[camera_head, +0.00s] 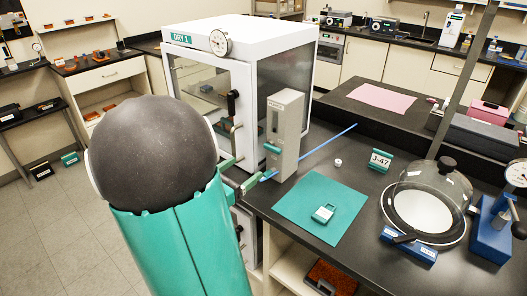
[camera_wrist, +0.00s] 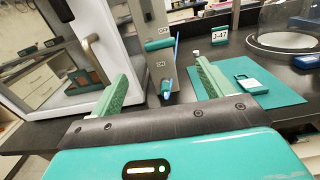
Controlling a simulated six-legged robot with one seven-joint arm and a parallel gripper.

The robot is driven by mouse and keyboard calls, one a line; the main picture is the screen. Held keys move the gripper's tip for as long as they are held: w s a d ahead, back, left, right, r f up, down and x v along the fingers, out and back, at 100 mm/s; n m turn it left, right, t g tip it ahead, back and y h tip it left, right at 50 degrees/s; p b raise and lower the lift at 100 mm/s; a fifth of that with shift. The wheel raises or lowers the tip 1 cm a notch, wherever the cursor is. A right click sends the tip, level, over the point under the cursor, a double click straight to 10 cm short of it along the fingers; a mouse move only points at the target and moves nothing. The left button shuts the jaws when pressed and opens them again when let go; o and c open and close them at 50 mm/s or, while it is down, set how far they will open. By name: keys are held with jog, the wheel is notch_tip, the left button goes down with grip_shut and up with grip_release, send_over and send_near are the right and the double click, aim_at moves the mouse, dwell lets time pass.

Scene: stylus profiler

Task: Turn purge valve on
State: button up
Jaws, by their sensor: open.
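A grey upright valve box (camera_head: 288,125) stands on the dark bench beside the white cabinet. Its teal handle (camera_head: 271,148) sticks out sideways. In the wrist view the handle (camera_wrist: 158,44) lies roughly level just below the OFF label (camera_wrist: 162,30), with the ON label (camera_wrist: 160,64) lower down. My gripper (camera_wrist: 162,71) is open and empty, its green fingers spread wide on either side of the box's lower front. In the head view my gripper (camera_head: 241,173) is low and left of the box, below the handle, partly hidden by my arm.
The white cabinet (camera_head: 265,29) with a dial and "DRY 1" label stands left of and behind the box. A blue rod (camera_head: 330,139) runs behind the box. A teal mat (camera_head: 293,207) with a padlock-like piece (camera_head: 323,214), a J-47 sign (camera_head: 380,160) and a glass dome (camera_head: 430,190) lie right.

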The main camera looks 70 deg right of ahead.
aim_at(271, 149)
jog(key=x, duration=1.1)
jog(key=shift+s+d, duration=0.1)
jog(key=shift+d, duration=0.3)
jog(key=shift+c, duration=0.2)
jog(key=c, duration=1)
